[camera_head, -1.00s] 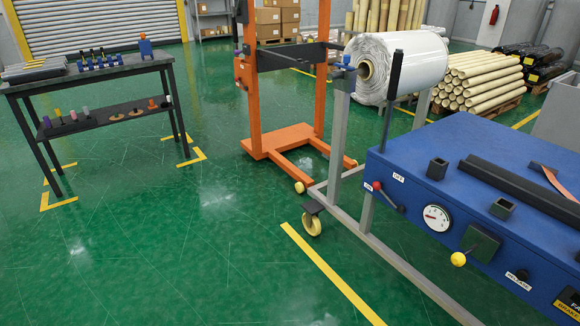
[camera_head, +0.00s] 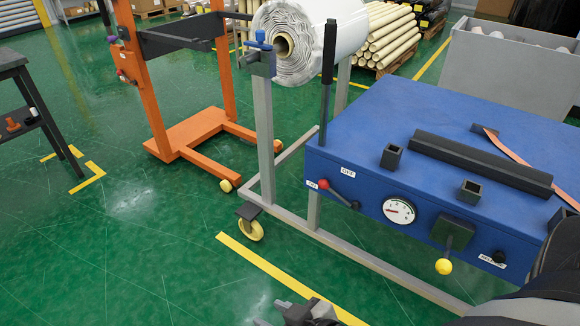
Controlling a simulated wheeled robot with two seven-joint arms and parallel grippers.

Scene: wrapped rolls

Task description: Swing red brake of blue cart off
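The blue cart (camera_head: 455,125) stands at the right, its front panel facing me. The red brake (camera_head: 323,184) is a red-knobbed lever at the panel's left end. Its dark arm runs down right to a pivot, and its knob points up left, beside a small white label at the panel's corner. The OFF label (camera_head: 348,171) is right of the knob. My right gripper (camera_head: 272,312) is at the bottom edge, partly cut off, well below and left of the brake and touching nothing. Its fingertips look apart and empty. My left gripper is not in view.
A gauge (camera_head: 399,211) and a yellow-knobbed lever (camera_head: 444,266) sit right of the brake. A black upright handle (camera_head: 328,80) rises at the cart's left corner. A white roll (camera_head: 300,40) and an orange lifter (camera_head: 185,130) stand behind.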

